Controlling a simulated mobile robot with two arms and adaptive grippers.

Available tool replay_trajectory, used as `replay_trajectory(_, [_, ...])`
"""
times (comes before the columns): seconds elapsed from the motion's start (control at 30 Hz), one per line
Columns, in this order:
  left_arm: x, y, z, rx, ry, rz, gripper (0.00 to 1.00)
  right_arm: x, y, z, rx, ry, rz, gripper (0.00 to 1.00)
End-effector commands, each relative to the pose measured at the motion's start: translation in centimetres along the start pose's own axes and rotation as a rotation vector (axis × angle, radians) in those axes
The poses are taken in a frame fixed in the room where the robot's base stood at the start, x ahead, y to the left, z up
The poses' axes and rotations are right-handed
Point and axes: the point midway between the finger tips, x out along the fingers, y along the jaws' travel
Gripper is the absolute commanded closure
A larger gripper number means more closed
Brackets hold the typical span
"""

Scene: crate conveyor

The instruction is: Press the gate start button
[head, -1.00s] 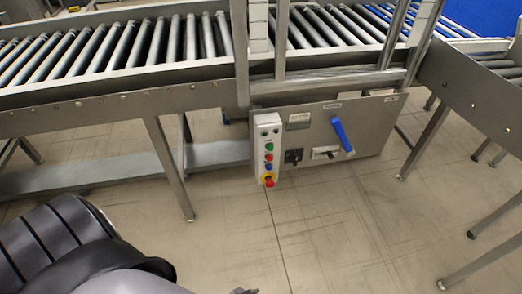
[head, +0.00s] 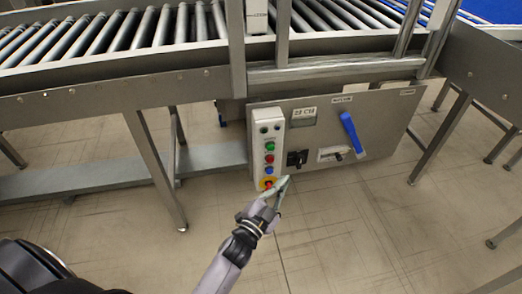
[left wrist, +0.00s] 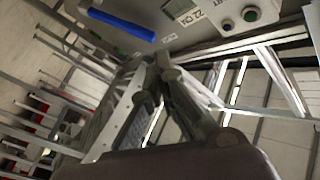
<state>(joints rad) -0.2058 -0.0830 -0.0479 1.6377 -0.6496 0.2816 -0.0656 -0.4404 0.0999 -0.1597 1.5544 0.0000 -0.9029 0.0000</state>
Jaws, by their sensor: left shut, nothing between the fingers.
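A narrow white button box (head: 257,160) hangs on the left end of the grey control panel under the conveyor. It carries a green button (head: 270,146), a red one, a blue one, and a red stop knob on yellow at the bottom. I cannot read which is labelled gate start. My left gripper (head: 283,184) is shut and empty, its tips near the lower right of the box, overlapping the stop knob's edge in the picture. Contact cannot be told. In the left wrist view the shut fingers (left wrist: 160,62) point toward the panel, and a green button (left wrist: 250,14) shows at upper right.
The panel also has a blue lever (head: 352,134), a black switch (head: 297,158) and a small display (head: 303,116). A roller conveyor (head: 110,75) runs above, with steel legs (head: 157,170) at left. The floor in front is clear.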

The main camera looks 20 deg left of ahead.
Motion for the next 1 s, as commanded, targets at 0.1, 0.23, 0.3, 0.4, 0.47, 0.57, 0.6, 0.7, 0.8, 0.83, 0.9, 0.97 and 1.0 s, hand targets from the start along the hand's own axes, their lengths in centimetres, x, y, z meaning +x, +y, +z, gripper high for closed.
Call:
replay_trajectory(0.1, [0.2, -0.7, -0.9, 0.02, 0.032, -0.018, 1.0, -0.1, 0.0, -0.2, 0.0, 0.001, 0.001, 0.5])
replay_trajectory(0.23, [0.3, -0.9, -1.2, 0.024, 0.038, -0.022, 1.0, -0.2, 0.0, -0.3, 0.001, 0.002, 0.001, 0.5])
replay_trajectory(0.3, [0.3, -0.9, -1.2, 0.023, 0.037, -0.021, 1.0, -0.2, 0.0, -0.3, 0.001, 0.002, 0.001, 0.5])
replay_trajectory(0.4, [0.3, -0.9, -1.2, 0.023, 0.037, -0.021, 1.0, -0.2, 0.0, -0.3, 0.001, 0.002, 0.001, 0.5])
replay_trajectory(0.47, [0.3, -0.9, -1.1, 0.023, 0.036, -0.021, 1.0, -0.2, 0.0, -0.3, 0.001, 0.002, 0.001, 0.5])
replay_trajectory(0.57, [0.5, -1.0, -1.0, 0.023, 0.036, -0.021, 1.0, -0.3, 0.0, -0.4, 0.001, 0.004, 0.001, 0.5])
replay_trajectory(0.6, [0.7, -1.1, -0.8, 0.023, 0.037, -0.021, 1.0, -0.4, 0.0, -0.5, 0.001, 0.005, 0.001, 0.5])
replay_trajectory(0.7, [1.4, -1.6, -0.3, 0.025, 0.037, -0.02, 1.0, -0.7, 0.1, -0.8, 0.001, 0.006, 0.001, 0.5])
replay_trajectory(0.8, [2.4, -2.4, 0.3, 0.025, 0.037, -0.021, 1.0, -1.3, 0.1, -1.3, 0.002, 0.013, 0.002, 0.5])
replay_trajectory(0.83, [2.7, -2.7, 0.5, 0.026, 0.037, -0.021, 1.0, -1.5, 0.1, -1.5, 0.002, 0.014, 0.002, 0.5])
replay_trajectory(0.9, [3.4, -3.1, 1.1, 0.025, 0.037, -0.02, 1.0, -2.1, 0.1, -1.9, 0.003, 0.019, 0.002, 0.5])
replay_trajectory(0.97, [4.0, -3.6, 1.4, 0.025, 0.038, -0.021, 1.0, -2.6, 0.2, -2.2, 0.004, 0.022, 0.003, 0.5])
replay_trajectory(1.0, [4.4, -3.9, 1.8, 0.025, 0.036, -0.02, 1.0, -2.9, 0.2, -2.4, 0.004, 0.023, 0.003, 0.5])
